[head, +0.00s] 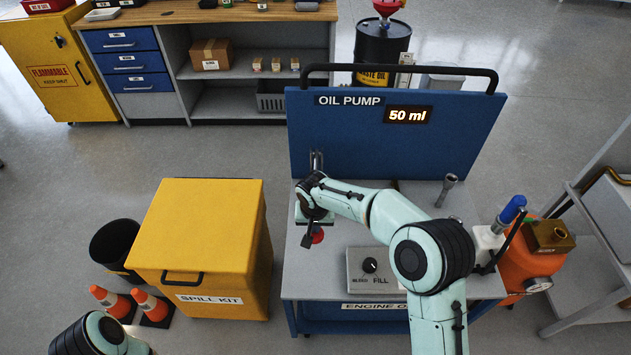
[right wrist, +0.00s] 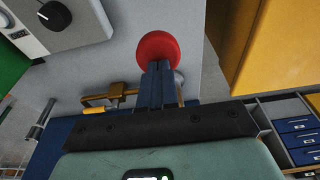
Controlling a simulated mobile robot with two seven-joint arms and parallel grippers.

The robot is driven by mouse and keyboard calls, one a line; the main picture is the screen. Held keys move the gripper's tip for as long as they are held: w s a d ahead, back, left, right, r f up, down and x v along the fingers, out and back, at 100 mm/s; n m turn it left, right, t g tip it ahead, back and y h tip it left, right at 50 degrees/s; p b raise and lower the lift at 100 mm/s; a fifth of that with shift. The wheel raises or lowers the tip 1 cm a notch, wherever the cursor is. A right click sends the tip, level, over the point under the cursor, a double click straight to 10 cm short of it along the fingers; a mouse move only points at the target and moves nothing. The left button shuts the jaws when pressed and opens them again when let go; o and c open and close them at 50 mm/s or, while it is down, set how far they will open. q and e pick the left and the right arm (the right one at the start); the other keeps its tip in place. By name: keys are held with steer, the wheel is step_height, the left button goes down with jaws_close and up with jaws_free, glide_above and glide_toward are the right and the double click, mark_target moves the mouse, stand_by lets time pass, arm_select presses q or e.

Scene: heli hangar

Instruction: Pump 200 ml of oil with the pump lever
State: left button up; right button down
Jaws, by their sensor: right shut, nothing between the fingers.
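The blue oil pump board (head: 390,140) stands at the back of the grey pump bench (head: 325,277), and its display (head: 408,115) reads 50 ml. In the right wrist view the red knob (right wrist: 158,48) is right at the tips of my shut right gripper (right wrist: 158,66). The fingers are closed with nothing between them; I cannot tell whether they touch the knob. Most of the lever's shaft is hidden. My left gripper is not in view.
A control box (head: 374,269) with a black BLEED/FILL knob sits on the bench front. A yellow spill kit bin (head: 205,225) stands close on the left, with traffic cones (head: 152,306) before it. An orange container (head: 535,262) is at the bench's right.

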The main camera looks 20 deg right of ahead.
steer(key=shift+r, duration=0.1)
arm_select(q)
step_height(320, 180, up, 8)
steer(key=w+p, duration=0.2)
steer(key=p, duration=0.5)
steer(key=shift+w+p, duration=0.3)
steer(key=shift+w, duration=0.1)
arm_select(e)
steer(key=w+v, duration=0.2)
steer(key=v, duration=1)
steer(key=shift+w+d+r, duration=0.3)
steer(key=shift+r, duration=0.05)
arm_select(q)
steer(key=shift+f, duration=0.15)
